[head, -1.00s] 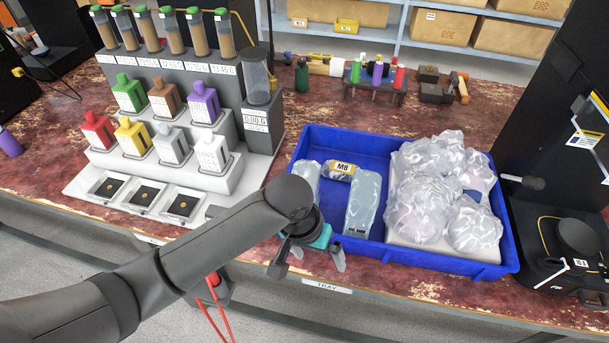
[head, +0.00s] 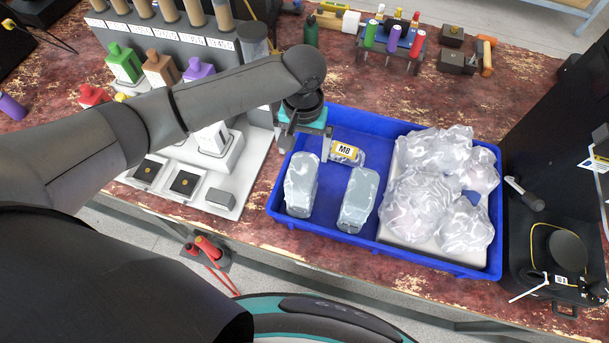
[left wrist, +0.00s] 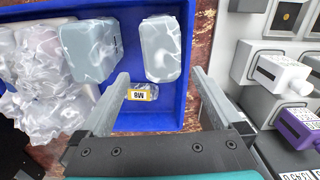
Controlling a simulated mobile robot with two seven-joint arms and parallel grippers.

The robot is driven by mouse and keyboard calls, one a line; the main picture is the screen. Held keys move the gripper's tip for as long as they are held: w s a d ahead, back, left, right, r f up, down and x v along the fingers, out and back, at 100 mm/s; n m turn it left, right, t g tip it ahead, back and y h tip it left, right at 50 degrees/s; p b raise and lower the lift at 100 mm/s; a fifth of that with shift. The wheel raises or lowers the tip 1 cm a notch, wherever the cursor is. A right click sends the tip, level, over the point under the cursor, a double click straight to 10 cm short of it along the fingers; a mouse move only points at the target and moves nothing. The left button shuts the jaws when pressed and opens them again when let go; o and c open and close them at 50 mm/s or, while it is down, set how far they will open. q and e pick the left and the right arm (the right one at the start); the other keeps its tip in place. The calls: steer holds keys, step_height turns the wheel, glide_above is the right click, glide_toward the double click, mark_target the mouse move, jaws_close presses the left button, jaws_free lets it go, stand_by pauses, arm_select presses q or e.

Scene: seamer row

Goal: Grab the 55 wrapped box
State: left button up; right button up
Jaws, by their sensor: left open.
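Two clear-wrapped grey boxes lie in the blue tray (head: 272,207). The left one (head: 301,186) is in the tray's left end and the other (head: 358,200) is to its right, with a gap between. I cannot read a 55 on either now. My left gripper (head: 305,145) is open and empty above the tray's back left part. In the left wrist view, one wrapped box (left wrist: 162,48) shows beyond and between the fingers, and the other (left wrist: 90,48) is left of them. My right gripper is not in view.
A small bag labelled M8 (head: 345,153) lies in the tray near the gripper. Large wrapped bundles (head: 432,190) fill the tray's right side. A dispenser stand with coloured bottles (head: 125,63) is at left. A black machine (head: 558,250) stands at right.

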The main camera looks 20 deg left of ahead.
mark_target(303, 171)
arm_select(q)
steer(key=f+b, duration=0.1)
steer(key=f, duration=0.6)
steer(key=shift+s, duration=0.2)
steer(key=shift+a+f+b, duration=0.15)
steer(key=shift+f+b, duration=0.6)
steer(key=shift+f, duration=2.45)
steer(key=c, duration=1.5)
steer(key=shift+r, duration=0.15)
